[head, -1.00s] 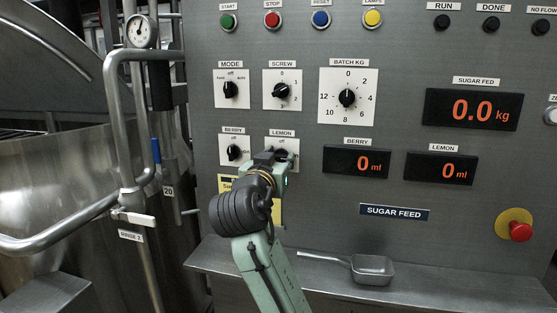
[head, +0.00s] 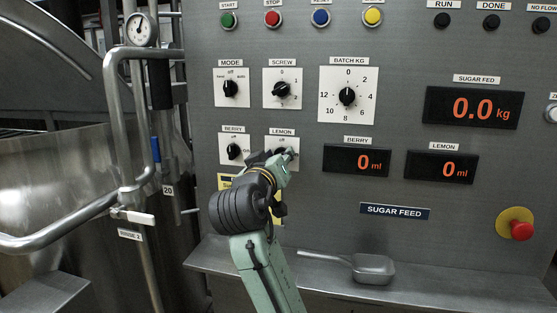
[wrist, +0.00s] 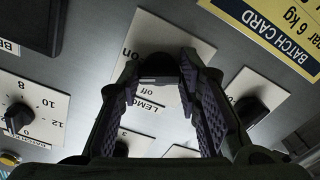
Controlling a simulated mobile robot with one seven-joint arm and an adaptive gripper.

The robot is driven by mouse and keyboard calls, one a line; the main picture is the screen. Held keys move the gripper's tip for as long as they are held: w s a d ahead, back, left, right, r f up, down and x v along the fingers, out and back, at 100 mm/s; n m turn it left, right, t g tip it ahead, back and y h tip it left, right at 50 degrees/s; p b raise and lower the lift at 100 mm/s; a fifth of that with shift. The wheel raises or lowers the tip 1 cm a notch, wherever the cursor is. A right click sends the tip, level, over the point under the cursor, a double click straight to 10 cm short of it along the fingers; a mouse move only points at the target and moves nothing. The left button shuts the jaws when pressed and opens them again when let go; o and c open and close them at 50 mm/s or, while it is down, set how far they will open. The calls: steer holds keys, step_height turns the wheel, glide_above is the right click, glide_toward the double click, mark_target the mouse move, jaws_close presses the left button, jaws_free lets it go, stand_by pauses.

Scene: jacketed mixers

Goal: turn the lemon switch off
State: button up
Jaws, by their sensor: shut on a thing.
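The lemon switch is a black knob on a white plate (head: 285,137) in the head view, with "off" printed at its top. My gripper (head: 284,156) covers most of the knob there. In the wrist view the knob (wrist: 158,66) sits between the two ridged fingers of my gripper (wrist: 158,78), which are shut on it. The words "on" and "off" show beside it on the plate, upside down. Which mark the knob points to I cannot tell. The lemon display (head: 441,168) reads 0 ml.
The berry switch (head: 233,151) is close on the left, with the mode knob (head: 231,88) and screw knob (head: 281,89) above. A scoop (head: 372,268) lies on the ledge below. A red stop button (head: 521,230) is at far right.

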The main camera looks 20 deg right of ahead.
steer(key=n, duration=1.2)
steer(key=shift+n, duration=0.3)
stand_by(0.4)
steer(key=o, duration=1.1)
steer(key=shift+o, duration=0.2)
steer(key=v, duration=1.2)
